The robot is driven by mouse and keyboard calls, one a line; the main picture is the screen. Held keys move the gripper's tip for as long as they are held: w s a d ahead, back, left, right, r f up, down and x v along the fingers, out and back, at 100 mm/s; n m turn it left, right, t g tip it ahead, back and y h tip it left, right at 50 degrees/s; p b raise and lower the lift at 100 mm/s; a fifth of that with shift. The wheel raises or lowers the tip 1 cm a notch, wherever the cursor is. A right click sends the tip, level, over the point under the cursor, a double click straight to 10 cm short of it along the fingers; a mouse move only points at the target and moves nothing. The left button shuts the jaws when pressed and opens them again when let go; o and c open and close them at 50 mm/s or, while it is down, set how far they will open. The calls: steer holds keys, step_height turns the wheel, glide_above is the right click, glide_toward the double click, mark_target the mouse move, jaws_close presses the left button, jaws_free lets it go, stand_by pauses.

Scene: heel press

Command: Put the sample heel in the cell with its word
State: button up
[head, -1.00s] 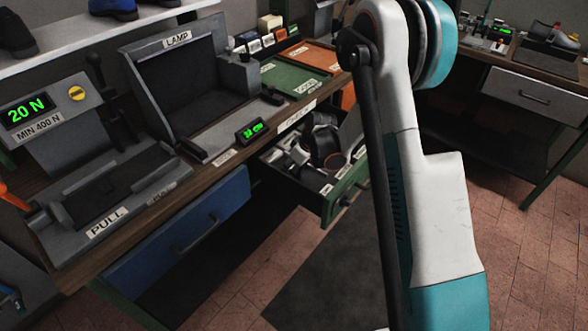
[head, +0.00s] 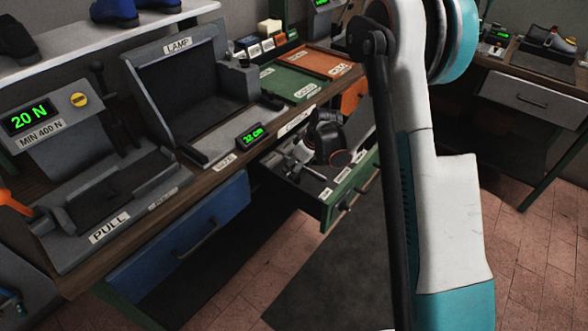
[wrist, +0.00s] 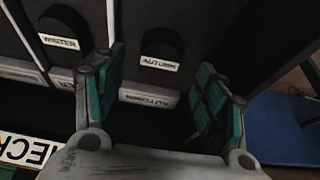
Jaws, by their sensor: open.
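In the wrist view my gripper (wrist: 157,93) is open. Its two teal-padded fingers stand apart on either side of a dark rounded heel piece (wrist: 162,43) with a white word label that seems to read AUTUMN. Below it a cell label (wrist: 148,98) seems to carry the same word. The heel appears to be inside that cell; contact with the fingers cannot be told. To the left is another dark rounded piece (wrist: 62,28) labelled WINTER. In the head view my gripper (head: 308,160) is over the open green drawer (head: 345,193), and the heels there are hard to make out.
The workbench carries a press with a 20 N display (head: 30,117), a LAMP box (head: 177,45), and green (head: 290,84) and orange (head: 325,62) trays. A closed blue drawer (head: 180,235) is left of the open one.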

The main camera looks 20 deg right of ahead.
steer(key=s+r+m+p, duration=0.1)
steer(key=s+r, duration=0.4)
steer(key=r, duration=0.4)
steer(key=s+r+m+t+h, duration=0.1)
steer(key=s+r, duration=0.4)
steer(key=r, duration=0.3)
steer(key=s+r+m+p, duration=0.1)
steer(key=s+r+m, duration=0.1)
steer(key=s+r, duration=0.5)
steer(key=s+r+m+t, duration=0.1)
steer(key=s+r, duration=0.1)
steer(key=s, duration=0.5)
steer(key=s+r+m+t+h, duration=0.1)
steer(key=s+r+m, duration=0.1)
steer(key=s, duration=0.6)
steer(key=shift+s+a+r+t+h, duration=0.3)
steer(key=shift+a+r, duration=0.15)
steer(key=shift+r, duration=0.4)
